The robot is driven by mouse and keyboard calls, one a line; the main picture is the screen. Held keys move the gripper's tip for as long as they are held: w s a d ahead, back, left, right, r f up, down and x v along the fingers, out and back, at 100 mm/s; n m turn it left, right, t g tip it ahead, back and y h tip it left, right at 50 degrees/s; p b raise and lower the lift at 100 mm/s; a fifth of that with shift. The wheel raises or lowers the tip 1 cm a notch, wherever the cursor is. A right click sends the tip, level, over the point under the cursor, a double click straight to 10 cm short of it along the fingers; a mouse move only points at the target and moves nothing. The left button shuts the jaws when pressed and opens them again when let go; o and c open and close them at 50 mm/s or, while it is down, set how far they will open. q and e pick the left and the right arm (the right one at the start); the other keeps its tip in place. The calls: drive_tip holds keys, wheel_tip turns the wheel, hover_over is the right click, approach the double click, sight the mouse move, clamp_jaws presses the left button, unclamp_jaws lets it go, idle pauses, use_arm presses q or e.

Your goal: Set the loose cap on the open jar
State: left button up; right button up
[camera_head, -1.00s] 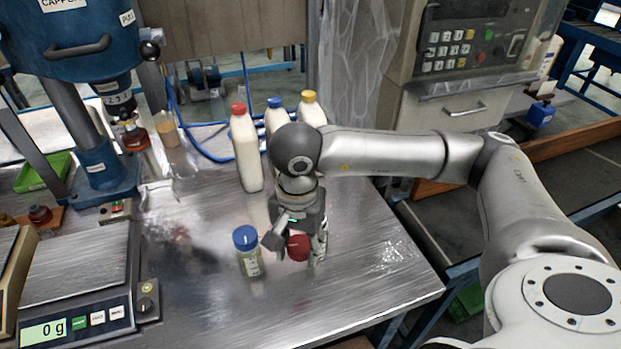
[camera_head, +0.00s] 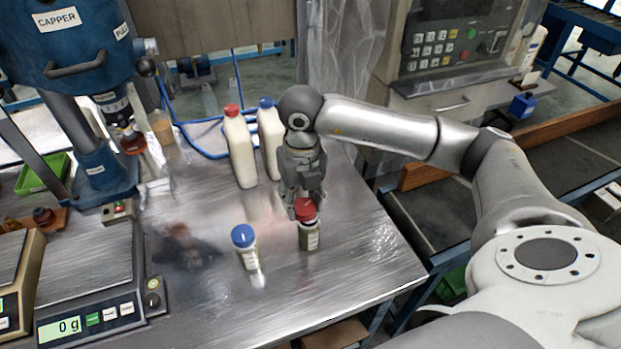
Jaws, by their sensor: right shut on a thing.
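The red cap (camera_head: 305,209) is at the tips of my right gripper (camera_head: 304,203), which is shut on it. A small jar with a pale label (camera_head: 309,238) stands upright on the metal table, directly below the cap in the camera_head view. The cap appears at the jar's mouth; whether it touches or sits level on the rim I cannot tell. The gripper's fingers partly cover the cap's far side. My left gripper is not in view.
A similar jar with a blue cap (camera_head: 243,236) stands just left. White bottles with red (camera_head: 238,150) and blue (camera_head: 269,142) caps stand behind. A scale (camera_head: 95,315) reading 0 g and a blue capper (camera_head: 70,45) are at left. The table (camera_head: 350,270) is clear at front right.

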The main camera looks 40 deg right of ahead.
sight(311, 202)
drive_tip(key=m, duration=0.2)
drive_tip(key=d+m+p, duration=0.1)
drive_tip(key=m, duration=0.1)
drive_tip(key=d+r+m, duration=0.1)
drive_tip(key=m, duration=0.2)
drive_tip(key=shift+w, duration=0.35)
drive_tip(key=m, duration=0.2)
drive_tip(key=d+m+p, duration=0.1)
drive_tip(key=shift+w+r+m, duration=0.1)
drive_tip(key=shift+w+m, duration=0.1)
drive_tip(key=shift+m, duration=0.2)
drive_tip(key=shift+f+b, duration=1.35)
drive_tip(key=shift+f, duration=0.65)
drive_tip(key=shift+f+b, duration=0.45)
drive_tip(key=shift+f, duration=0.05)
drive_tip(key=shift+f+b, duration=0.85)
drive_tip(key=shift+f, duration=0.1)
drive_tip(key=o, duration=0.7)
drive_tip(key=shift+o, duration=0.2)
